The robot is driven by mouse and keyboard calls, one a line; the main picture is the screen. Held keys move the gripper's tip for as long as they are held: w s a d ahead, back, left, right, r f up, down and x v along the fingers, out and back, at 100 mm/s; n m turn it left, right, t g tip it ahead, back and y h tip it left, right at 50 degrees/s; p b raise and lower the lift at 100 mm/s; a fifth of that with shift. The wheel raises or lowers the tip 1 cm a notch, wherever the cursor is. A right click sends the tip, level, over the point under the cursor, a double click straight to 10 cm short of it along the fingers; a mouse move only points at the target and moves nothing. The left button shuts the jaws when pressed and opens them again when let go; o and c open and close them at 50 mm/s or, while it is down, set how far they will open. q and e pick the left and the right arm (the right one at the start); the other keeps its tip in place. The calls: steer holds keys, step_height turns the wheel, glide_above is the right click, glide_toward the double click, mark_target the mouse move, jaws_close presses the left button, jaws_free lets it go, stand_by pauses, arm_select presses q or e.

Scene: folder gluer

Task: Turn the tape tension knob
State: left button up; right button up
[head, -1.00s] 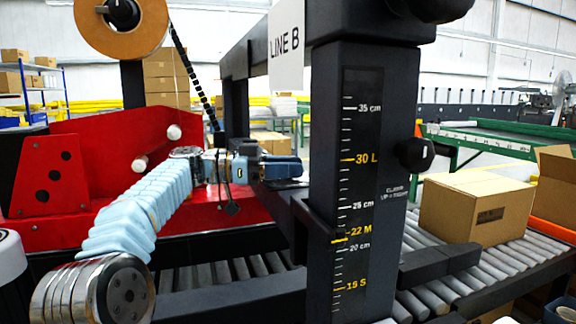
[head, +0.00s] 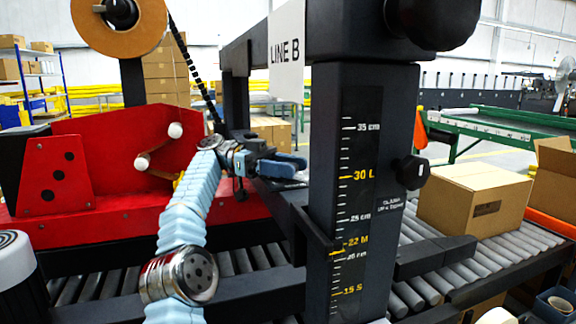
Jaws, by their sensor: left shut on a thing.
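A tan tape roll (head: 88,28) with a black knob (head: 121,12) at its hub is at the top left of the head view, cut by the top edge. I cannot tell whether this is the tape tension knob. My left gripper (head: 291,164) is right of and below the roll, just left of the dark scale post. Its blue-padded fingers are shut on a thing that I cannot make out. It is well apart from the hub knob in the picture. My right gripper is not in view.
The dark post (head: 319,190) with a centimetre scale stands in front, with black knobs at its top (head: 434,20) and side (head: 412,172). A red machine panel (head: 100,160) is behind my arm. A cardboard box (head: 474,204) sits on the rollers at right.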

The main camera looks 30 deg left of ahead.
arm_select(q)
steer(key=shift+r, duration=0.1)
stand_by(0.3)
steer(key=o, duration=1)
